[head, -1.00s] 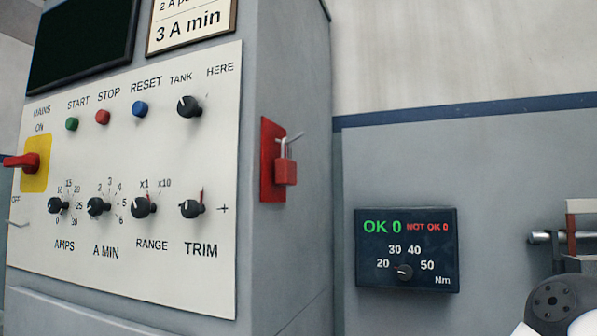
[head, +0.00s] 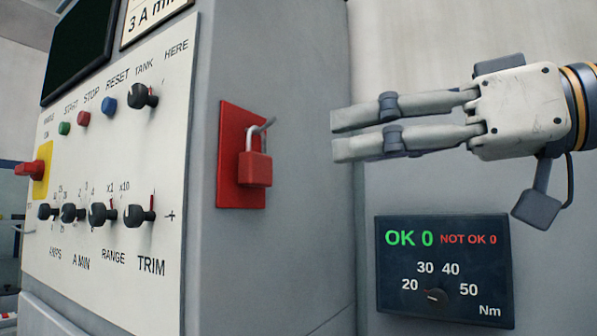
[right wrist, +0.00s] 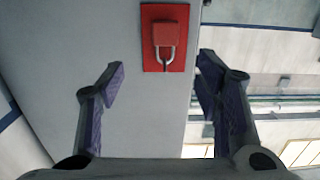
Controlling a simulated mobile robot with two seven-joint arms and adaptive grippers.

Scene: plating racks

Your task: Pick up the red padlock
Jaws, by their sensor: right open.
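The red padlock (head: 255,169) hangs by its silver shackle from a hook on a red plate (head: 229,180) on the side of the grey cabinet. My right gripper (head: 334,134) is to the right of the padlock in the head view, its fingers pointing left toward it, with a clear gap between. In the right wrist view the padlock (right wrist: 166,36) shows upside down on its plate, beyond the two fingertips. The right gripper (right wrist: 158,80) is open and empty. My left gripper is not in view.
The cabinet's front panel (head: 120,60) carries several knobs, buttons and a red switch (head: 30,168). A dark torque display (head: 445,270) is on the wall below my right gripper. The space between gripper and padlock is free.

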